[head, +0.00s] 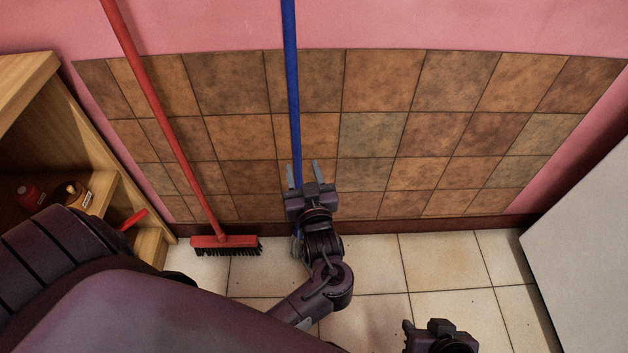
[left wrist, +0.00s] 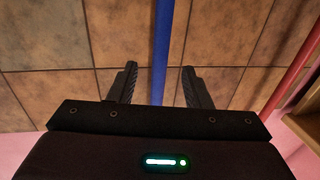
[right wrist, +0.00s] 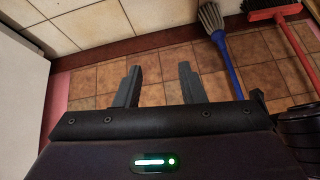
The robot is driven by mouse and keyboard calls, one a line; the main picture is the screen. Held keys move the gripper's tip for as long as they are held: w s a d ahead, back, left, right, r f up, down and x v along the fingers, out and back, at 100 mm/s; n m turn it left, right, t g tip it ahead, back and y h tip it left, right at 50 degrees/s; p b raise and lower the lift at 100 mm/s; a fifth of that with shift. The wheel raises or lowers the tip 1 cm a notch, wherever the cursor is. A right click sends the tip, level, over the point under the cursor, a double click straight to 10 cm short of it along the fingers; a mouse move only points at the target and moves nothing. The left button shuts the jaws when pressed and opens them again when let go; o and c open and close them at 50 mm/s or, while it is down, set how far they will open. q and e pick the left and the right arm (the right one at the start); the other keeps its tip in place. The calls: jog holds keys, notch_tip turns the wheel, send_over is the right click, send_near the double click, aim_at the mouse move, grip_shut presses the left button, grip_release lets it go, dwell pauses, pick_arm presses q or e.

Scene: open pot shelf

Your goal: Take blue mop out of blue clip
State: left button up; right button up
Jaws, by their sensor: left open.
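The blue mop (head: 293,90) stands nearly upright against the tiled wall, its handle running out of the top of the head view. My left gripper (head: 303,170) is open, with one finger on each side of the handle. The left wrist view also shows the blue handle (left wrist: 161,50) between the spread fingers (left wrist: 158,85), touching neither. The grey mop head (right wrist: 211,18) shows at the floor in the right wrist view. My right gripper (right wrist: 155,85) is open and empty, facing the wall. The blue clip is not visible in any view.
A red broom (head: 222,240) leans on the wall left of the mop. A wooden shelf (head: 105,190) with small bottles stands at the left. A white cabinet (head: 590,235) stands at the right.

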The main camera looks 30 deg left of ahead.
aim_at(297, 152)
pick_arm(q)
jog(key=b+x, duration=0.1)
jog(key=x, duration=0.6)
jog(key=shift+a, duration=0.15)
jog(key=shift+w+a+r, duration=0.1)
jog(key=shift+w+a, duration=0.1)
jog(key=shift+w, duration=0.05)
pick_arm(e)
jog(key=w+a+r+t+y, duration=0.2)
jog(key=w+r+t, duration=0.3)
jog(key=w+r, duration=0.3)
jog(key=shift+r, duration=0.3)
pick_arm(q)
grip_shut()
jog(key=shift+o, duration=0.3)
grip_release()
